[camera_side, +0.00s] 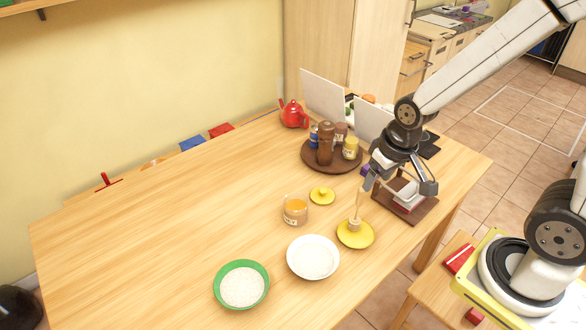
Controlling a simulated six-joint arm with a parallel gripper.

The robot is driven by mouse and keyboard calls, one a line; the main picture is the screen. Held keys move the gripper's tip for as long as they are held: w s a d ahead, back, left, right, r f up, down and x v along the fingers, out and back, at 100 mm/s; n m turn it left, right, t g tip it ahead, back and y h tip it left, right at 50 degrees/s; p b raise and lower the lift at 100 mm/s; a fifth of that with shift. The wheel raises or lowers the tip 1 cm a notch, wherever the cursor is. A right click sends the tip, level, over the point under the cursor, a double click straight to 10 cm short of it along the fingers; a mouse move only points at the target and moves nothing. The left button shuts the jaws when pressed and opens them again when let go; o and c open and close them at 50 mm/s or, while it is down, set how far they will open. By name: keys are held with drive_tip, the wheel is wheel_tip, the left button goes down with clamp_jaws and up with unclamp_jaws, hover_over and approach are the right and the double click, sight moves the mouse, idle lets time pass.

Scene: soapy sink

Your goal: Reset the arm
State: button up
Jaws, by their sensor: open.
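My gripper (399,186) hangs over the right part of the wooden table with its fingers spread apart. It points down, and nothing shows held between the fingers. Below and behind it lies a brown board (418,212) with a white, partly hidden object (408,195) on it. A pale wooden stick with a thick lower end (355,224) stands upright on a yellow saucer (347,241), just left of and in front of the gripper. The left finger is close to the stick's upper end in the picture; I cannot tell whether they touch.
A glass jar with orange contents (295,216), a yellow lid (322,195), a white bowl (292,262) and a green bowl (221,285) stand on the table (150,235). A round brown tray (314,165) holds several bottles near a red teapot (292,116). The table's left side is clear.

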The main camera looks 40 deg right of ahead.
drive_tip(key=shift+s+a+n, duration=0.2)
drive_tip(key=shift+s+n, duration=0.4)
drive_tip(key=shift+s, duration=0.15)
